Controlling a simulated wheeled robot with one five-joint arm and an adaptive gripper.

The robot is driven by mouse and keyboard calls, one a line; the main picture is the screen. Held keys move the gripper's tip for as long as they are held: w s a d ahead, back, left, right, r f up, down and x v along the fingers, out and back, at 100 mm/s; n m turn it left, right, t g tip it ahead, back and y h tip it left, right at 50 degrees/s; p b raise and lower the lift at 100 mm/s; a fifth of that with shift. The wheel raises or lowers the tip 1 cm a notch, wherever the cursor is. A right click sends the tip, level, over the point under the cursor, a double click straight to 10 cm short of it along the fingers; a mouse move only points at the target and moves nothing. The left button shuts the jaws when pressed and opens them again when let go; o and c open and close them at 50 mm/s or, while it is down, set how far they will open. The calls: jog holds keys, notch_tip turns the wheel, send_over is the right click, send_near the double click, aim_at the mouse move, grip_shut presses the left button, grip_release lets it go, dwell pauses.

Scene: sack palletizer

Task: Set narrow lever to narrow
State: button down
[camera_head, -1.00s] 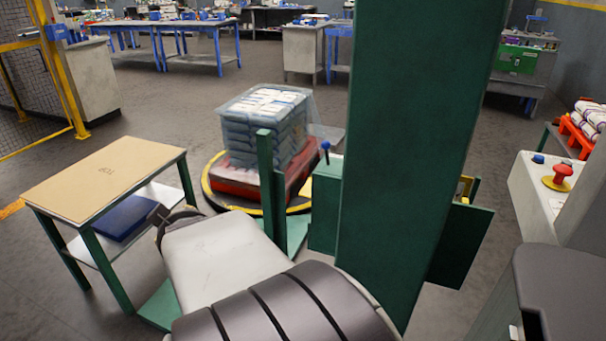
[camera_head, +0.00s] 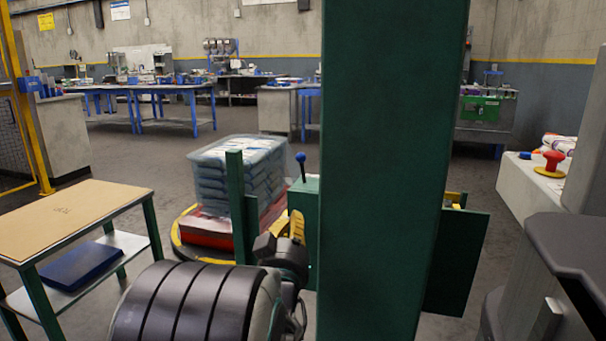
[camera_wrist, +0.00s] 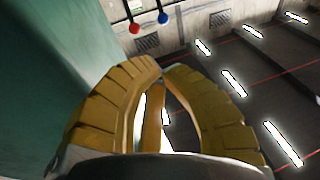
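A lever with a blue knob (camera_head: 300,157) stands on a green box (camera_head: 308,188) beside the tall green column in the head view. In the wrist view two thin levers come down from the top edge, one with a red knob (camera_wrist: 134,28) and one with a blue knob (camera_wrist: 163,17). I cannot tell which is the narrow lever, and no labels are readable. My gripper (camera_wrist: 161,70) has yellow fingers whose tips come together, holding nothing. Its tips are apart from both knobs. In the head view my gripper (camera_head: 297,226) is below the blue knob, partly hidden by my arm.
The green column (camera_head: 385,150) blocks the middle of the head view. Wrapped blue sacks (camera_head: 240,165) stand on a red pallet left of the box. A wooden-topped table (camera_head: 70,212) is at left. A red push button (camera_head: 552,160) sits on a console at right.

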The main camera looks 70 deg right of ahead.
jog(key=shift+s, duration=0.1)
dwell(0.3)
jog(key=b, duration=0.6)
send_near(304, 159)
jog(key=x, duration=0.4)
jog(key=shift+d+f, duration=0.2)
jog(key=shift+f, duration=0.05)
jog(key=shift+d+r+b, duration=0.2)
jog(key=shift+d+b, duration=0.55)
jog(key=shift+b, duration=0.15)
jog(key=shift+w+d+r, duration=0.2)
jog(key=shift+d, duration=0.1)
jog(key=shift+w+d+r, duration=0.15)
jog(key=shift+d, duration=0.5)
jog(key=shift+r, duration=0.1)
